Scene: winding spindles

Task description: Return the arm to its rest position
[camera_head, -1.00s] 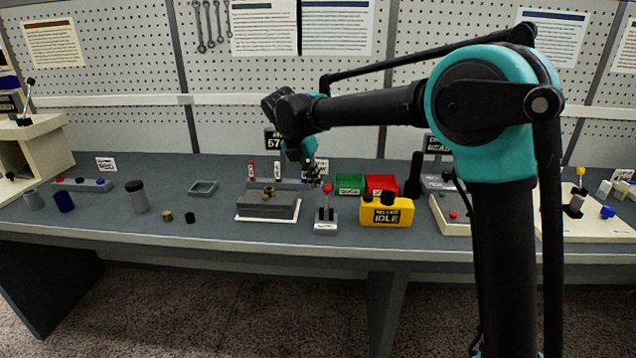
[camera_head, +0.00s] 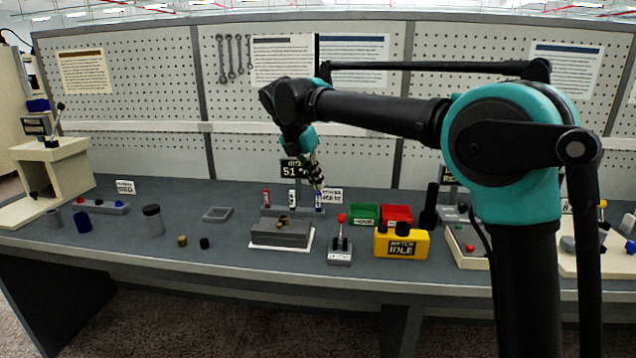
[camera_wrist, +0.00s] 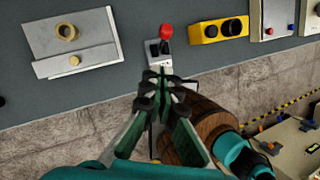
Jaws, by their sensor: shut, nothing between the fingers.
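My arm reaches in from the right in the head view, with its forearm level above the bench. My gripper (camera_head: 318,184) hangs from the wrist above the back of the bench, in front of the pegboard. It also shows in the wrist view (camera_wrist: 163,72), where the fingers come together at the tips. It is shut and holds nothing. The fingertips are clear of the bench in the head view, and the red-knobbed lever unit (camera_wrist: 166,32) lies beyond them in the wrist view.
The bench (camera_head: 110,215) bears a grey block fixture (camera_head: 280,234), the lever unit (camera_head: 340,255), a yellow IDLE box (camera_head: 422,247), a green bin (camera_head: 364,213) and a red bin (camera_head: 398,213). A dark cylinder (camera_head: 153,221) stands left. The pegboard (camera_head: 150,100) rises behind.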

